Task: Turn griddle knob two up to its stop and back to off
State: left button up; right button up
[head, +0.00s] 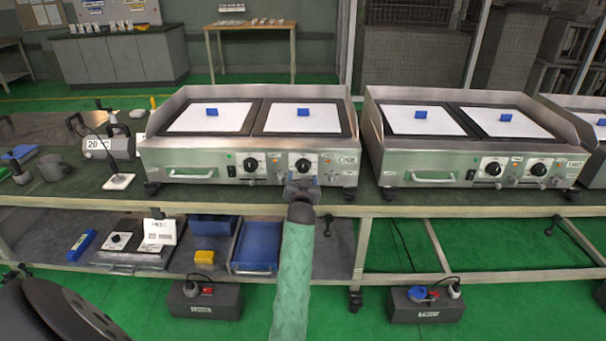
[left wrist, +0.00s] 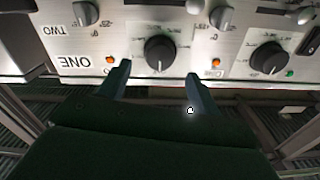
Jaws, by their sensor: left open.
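Griddle ONE (head: 200,172) has two black round knobs on its steel front. Its left knob (head: 251,165) is clear of the gripper, and its right knob (head: 303,165) is just above my left gripper (head: 303,183). In the left wrist view, which is upside down, my open left gripper (left wrist: 157,75) has its fingers spread before a black knob (left wrist: 160,53) beside the label ONE. Contact cannot be told. A second black knob (left wrist: 268,58) lies to the right. Griddle TWO (head: 430,178) has its own knobs (head: 493,169). My right gripper is not in view.
White plates with blue blocks lie on both griddles. The bench edge (head: 400,211) runs below the panels. A lower shelf holds blue trays (head: 256,247) and a yellow block (head: 205,257). In the left wrist view, silver levers (left wrist: 222,17) sit close to the knobs, one beside a label TWO.

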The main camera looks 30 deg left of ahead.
pick_arm(q)
jog(key=shift+v, duration=1.05)
